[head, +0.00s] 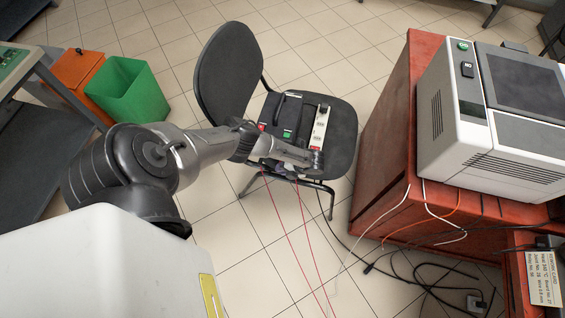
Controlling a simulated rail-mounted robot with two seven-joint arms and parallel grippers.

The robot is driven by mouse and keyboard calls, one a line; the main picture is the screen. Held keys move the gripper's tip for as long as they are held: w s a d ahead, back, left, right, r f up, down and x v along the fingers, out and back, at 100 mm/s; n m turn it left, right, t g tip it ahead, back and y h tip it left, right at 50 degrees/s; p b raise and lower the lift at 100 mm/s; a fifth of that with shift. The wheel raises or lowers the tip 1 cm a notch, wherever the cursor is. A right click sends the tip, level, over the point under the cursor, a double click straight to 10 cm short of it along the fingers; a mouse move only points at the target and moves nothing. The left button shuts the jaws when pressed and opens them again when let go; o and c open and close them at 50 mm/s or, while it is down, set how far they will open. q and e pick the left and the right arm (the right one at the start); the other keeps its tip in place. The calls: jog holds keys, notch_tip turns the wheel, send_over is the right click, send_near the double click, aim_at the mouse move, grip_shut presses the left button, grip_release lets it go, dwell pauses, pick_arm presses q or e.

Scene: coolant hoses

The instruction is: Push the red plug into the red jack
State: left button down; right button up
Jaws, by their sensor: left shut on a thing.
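My left gripper (314,158) is over the front right part of the black chair seat, at the near end of a pale strip (319,128) with dark sockets. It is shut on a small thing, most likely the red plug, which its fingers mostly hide. A small red patch (313,148) shows at the strip's near end, close to the fingertips; I cannot tell whether it is the red jack. Whether plug and jack touch is not clear. Thin red hoses (303,215) hang from the seat's front edge to the floor. My right gripper is not in view.
The black chair (343,118) also bears a dark device with a green label (287,134). A red cabinet (385,130) with a grey-white machine (500,110) stands at right. Cables lie on the floor below it. A green bin (128,92) stands at left.

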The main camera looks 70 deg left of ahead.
pick_arm(q)
jog(key=c, duration=1)
grip_release()
jog(key=shift+w+a, duration=0.1)
jog(key=shift+c, duration=0.2)
jog(key=o, duration=0.3)
jog(key=shift+o, duration=0.2)
jog(key=w+d+r+p, duration=0.1)
jog(key=d+r+p, duration=0.3)
jog(key=d, duration=0.1)
jog(key=shift+w, duration=0.35)
jog(key=shift+r, duration=0.1)
